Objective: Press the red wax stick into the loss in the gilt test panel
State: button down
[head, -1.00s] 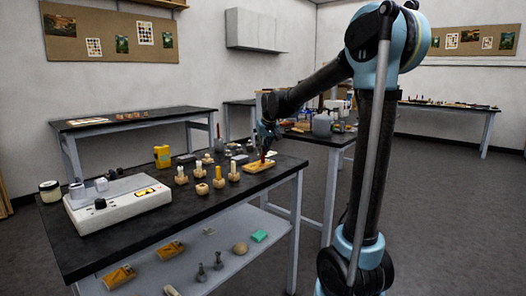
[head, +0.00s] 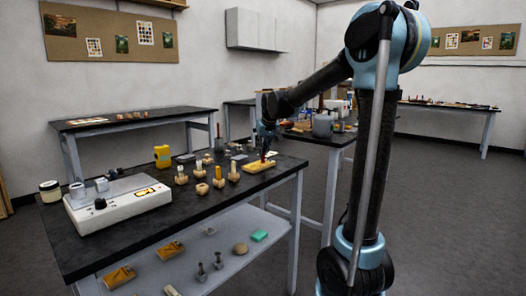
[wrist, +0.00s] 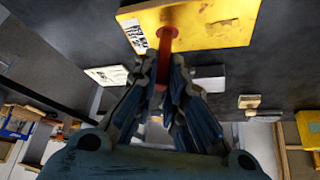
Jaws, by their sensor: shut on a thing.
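The gilt test panel (head: 252,169) is a flat yellow piece at the right end of the black bench. In the wrist view the panel (wrist: 215,32) fills the top and carries a white printed label and darker marks. My gripper (wrist: 166,70) is shut on the red wax stick (wrist: 166,42), which points at the panel. The stick's tip appears at or very near the panel's surface; I cannot tell whether they touch. The loss cannot be clearly made out. In the head view my gripper (head: 266,140) is above the panel, with the red stick (head: 263,155) below it.
Several wooden blocks holding pale or yellow sticks (head: 217,174) stand left of the panel. A white device with a dark knob (head: 120,208) and a yellow container (head: 162,156) are farther left. The lower shelf (head: 225,260) holds small items. Bare black bench top lies in front of the blocks.

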jog(key=shift+r, duration=0.1)
dwell(0.4)
jog(key=shift+r, duration=2.45)
